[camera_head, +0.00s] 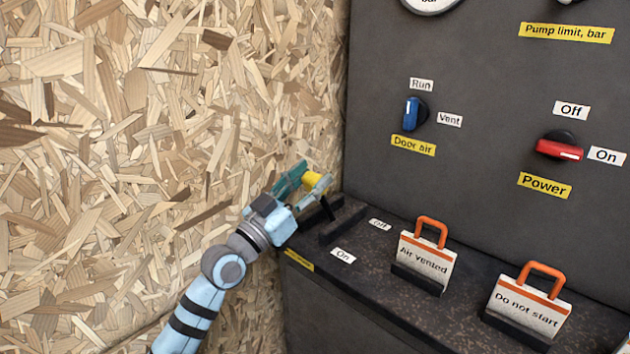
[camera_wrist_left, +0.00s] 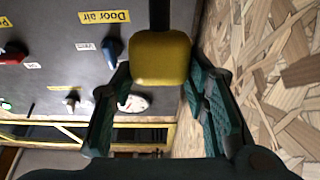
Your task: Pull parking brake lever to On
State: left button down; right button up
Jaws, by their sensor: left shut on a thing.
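The parking brake lever has a yellow knob (camera_head: 313,179) on a dark stem (camera_head: 327,208) that rises from the left end of the console ledge. The lever stands close to the white "On" label (camera_head: 343,256) and the "Off" label (camera_head: 379,224); I cannot tell exactly which position it is in. My left gripper (camera_head: 303,180) is shut on the yellow knob, with its teal fingers on either side. In the left wrist view the knob (camera_wrist_left: 160,58) sits between the fingers, with the dark stem beyond it. My right gripper is not in view.
Two signs, "Air vented" (camera_head: 425,262) and "Do not start" (camera_head: 528,306), stand on the ledge to the right. The panel carries a blue door air knob (camera_head: 414,112) and a red power knob (camera_head: 560,149). A chipboard wall (camera_head: 130,130) is close on the left.

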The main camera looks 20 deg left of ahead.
pick_arm(q)
jog(key=shift+f, duration=0.55)
jog(key=c, duration=0.9)
grip_release()
jog(key=shift+r, duration=0.1)
jog(key=shift+s+r, duration=0.1)
notch_tip(320, 180, up, 10)
